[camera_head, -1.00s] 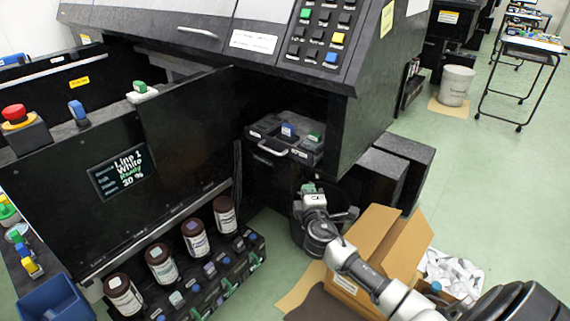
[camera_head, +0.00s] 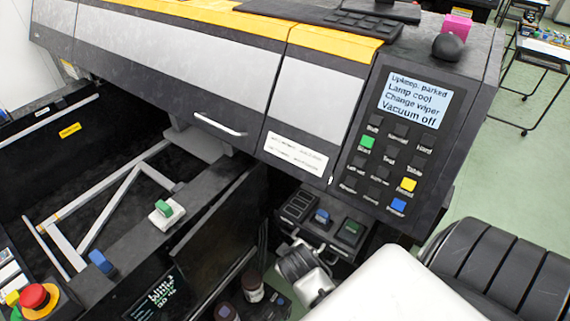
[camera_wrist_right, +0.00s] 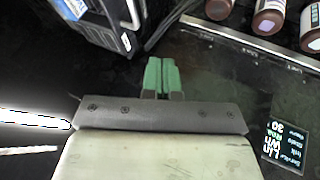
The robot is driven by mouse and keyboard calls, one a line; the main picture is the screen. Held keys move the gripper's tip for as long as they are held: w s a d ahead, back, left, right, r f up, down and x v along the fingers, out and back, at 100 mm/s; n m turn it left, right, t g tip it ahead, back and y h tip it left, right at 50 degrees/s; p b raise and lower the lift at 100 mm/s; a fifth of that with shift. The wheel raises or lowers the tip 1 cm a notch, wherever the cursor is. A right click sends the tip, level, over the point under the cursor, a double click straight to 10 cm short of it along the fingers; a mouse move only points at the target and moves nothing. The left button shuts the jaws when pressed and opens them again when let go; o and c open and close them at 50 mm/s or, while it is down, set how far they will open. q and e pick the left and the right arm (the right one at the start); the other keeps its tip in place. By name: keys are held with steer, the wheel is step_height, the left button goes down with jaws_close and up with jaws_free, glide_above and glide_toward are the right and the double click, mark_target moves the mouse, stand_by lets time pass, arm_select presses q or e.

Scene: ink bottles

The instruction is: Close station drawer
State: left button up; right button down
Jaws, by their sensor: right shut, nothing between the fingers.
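The station drawer (camera_head: 312,222) is a dark box with slots and small coloured tops, under the printer's right end. It juts out from the opening, so it looks open. In the right wrist view its dark front (camera_wrist_right: 98,22) and pale handle (camera_wrist_right: 133,12) show at the upper left. My right gripper (camera_wrist_right: 161,74) has green fingers shut together with nothing between them, to the right of and below the handle in that view. A gap shows between them in the picture. In the head view my right arm hides its fingers. My left gripper is not in view.
The printer's control panel (camera_head: 400,135) overhangs the drawer. A dark side panel (camera_head: 215,235) stands left of it. Brown bottles (camera_wrist_right: 270,20) and a small screen (camera_wrist_right: 283,140) are close by. A red stop button (camera_head: 34,297) is at the lower left.

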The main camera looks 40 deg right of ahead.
mark_target(312, 224)
steer(key=w+d+f, duration=0.5)
steer(key=d+f, duration=0.1)
steer(key=f, duration=0.3)
steer(key=shift+d, duration=0.3)
steer(key=w+d, duration=0.1)
steer(key=d, duration=0.4)
steer(key=w+d+b, duration=0.1)
steer(key=d, duration=0.2)
steer(key=shift+w+d, duration=0.3)
steer(key=shift+d, duration=0.05)
steer(key=shift+r, duration=0.2)
